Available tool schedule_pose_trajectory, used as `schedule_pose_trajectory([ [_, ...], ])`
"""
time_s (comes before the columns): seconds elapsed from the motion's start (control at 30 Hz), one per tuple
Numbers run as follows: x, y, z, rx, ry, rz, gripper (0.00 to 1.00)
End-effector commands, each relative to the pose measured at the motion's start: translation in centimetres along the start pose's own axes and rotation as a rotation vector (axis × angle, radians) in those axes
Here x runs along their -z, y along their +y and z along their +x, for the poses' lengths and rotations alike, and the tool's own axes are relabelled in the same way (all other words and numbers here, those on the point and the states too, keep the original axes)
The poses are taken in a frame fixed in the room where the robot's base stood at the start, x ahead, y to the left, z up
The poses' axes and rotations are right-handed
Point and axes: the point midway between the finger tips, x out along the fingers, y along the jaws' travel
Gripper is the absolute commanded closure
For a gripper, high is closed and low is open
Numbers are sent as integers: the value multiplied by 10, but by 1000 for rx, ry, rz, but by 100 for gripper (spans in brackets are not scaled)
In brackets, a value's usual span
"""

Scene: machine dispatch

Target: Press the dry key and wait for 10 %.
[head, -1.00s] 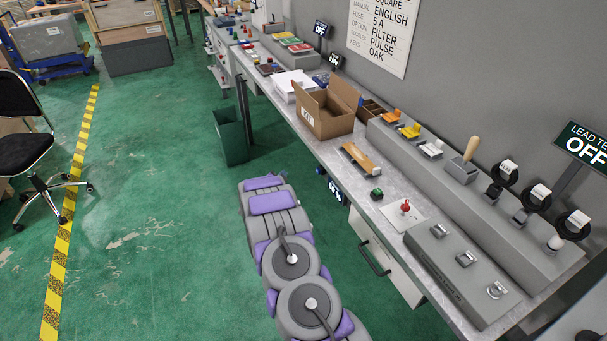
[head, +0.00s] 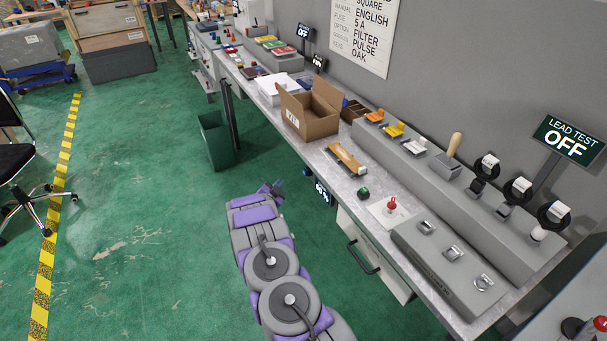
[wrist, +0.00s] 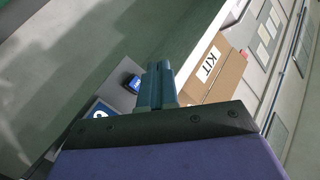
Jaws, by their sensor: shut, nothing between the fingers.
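I cannot make out a key marked dry or any percent reading in either view. My gripper (head: 273,187) shows small at the far end of my arm in the head view, over the floor by the bench's front edge. In the wrist view my gripper's fingers (wrist: 157,85) are together and empty. A small dark display (head: 322,191) under the bench edge, beside the gripper, appears lit but is partly cut off. The LEAD TEST sign (head: 568,140) reads OFF. Another small sign (head: 305,30) at the back reads OFF.
The bench (head: 318,155) runs along the wall. It carries an open KIT box (head: 308,122), a green button (head: 363,193), a red-topped knob (head: 391,205) and a grey switch panel (head: 450,262). A green bin (head: 216,142) stands on the floor.

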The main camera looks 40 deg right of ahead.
Motion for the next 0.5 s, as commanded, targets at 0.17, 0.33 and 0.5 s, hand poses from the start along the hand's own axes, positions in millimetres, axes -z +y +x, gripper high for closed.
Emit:
schedule_pose_trajectory([
  [0.17,14,13,17,-3,4,0,100],
  [0.33,25,24,33,-2,4,1,100],
  [0.5,33,33,44,-3,1,2,100],
])
